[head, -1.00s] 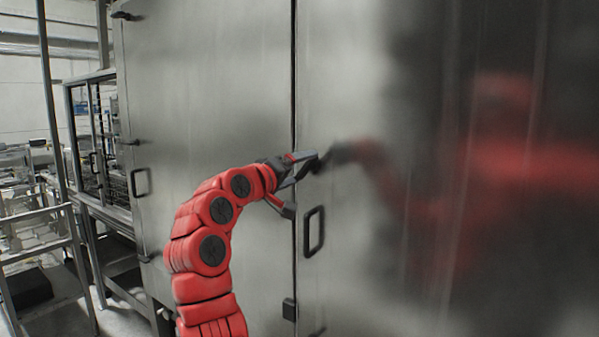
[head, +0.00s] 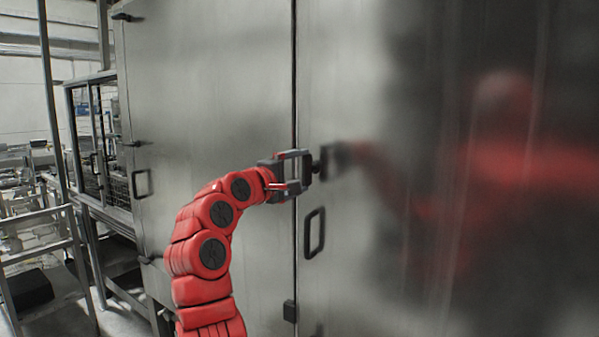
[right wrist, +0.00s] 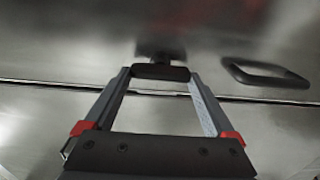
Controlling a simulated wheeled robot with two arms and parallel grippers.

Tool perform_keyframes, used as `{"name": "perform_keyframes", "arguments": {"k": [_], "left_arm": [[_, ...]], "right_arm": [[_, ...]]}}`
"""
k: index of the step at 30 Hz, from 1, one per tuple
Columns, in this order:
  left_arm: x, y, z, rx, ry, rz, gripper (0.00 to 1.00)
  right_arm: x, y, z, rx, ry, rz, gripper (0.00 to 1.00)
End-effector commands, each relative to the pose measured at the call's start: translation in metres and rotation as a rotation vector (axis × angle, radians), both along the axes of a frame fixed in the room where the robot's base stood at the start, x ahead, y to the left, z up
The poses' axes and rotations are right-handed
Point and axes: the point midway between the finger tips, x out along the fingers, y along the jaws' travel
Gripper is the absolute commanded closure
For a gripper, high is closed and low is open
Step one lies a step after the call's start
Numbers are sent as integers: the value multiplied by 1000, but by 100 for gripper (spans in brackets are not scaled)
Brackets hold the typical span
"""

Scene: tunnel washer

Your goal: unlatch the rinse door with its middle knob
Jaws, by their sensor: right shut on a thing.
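The rinse door (head: 355,90) is the broad steel panel right of the vertical seam in the head view, and it looks closed. Its dark middle knob (right wrist: 160,72) sits between my right gripper's fingertips in the right wrist view. In the head view the knob (head: 318,166) is partly hidden by the fingers. My right gripper (head: 308,166) is shut on the knob, reaching across the seam. The black loop handle (head: 314,232) is below the knob and untouched; it also shows in the right wrist view (right wrist: 265,73). My left gripper is out of view.
A neighbouring steel door (head: 210,90) with its own loop handle (head: 141,183) lies left of the seam. A small dark block (head: 289,310) sits low by the seam. Metal frames (head: 40,240) stand at the far left. The shiny door mirrors my arm.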

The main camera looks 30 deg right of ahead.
Motion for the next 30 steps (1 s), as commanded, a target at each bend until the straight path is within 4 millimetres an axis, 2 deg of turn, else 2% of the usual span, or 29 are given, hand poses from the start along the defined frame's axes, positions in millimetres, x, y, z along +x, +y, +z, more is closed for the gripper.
{"name": "perform_keyframes", "arguments": {"k": [14,15,16,17,25,30], "left_arm": [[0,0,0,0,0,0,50],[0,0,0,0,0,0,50],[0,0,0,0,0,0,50],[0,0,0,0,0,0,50],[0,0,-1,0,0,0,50],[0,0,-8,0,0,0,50]], "right_arm": [[1,1,0,-7,15,2,66],[1,1,0,-7,15,2,8],[1,1,0,-7,15,2,3],[1,1,0,-7,14,2,0],[0,2,0,-7,13,2,0],[-7,21,-2,-9,10,5,0]]}}
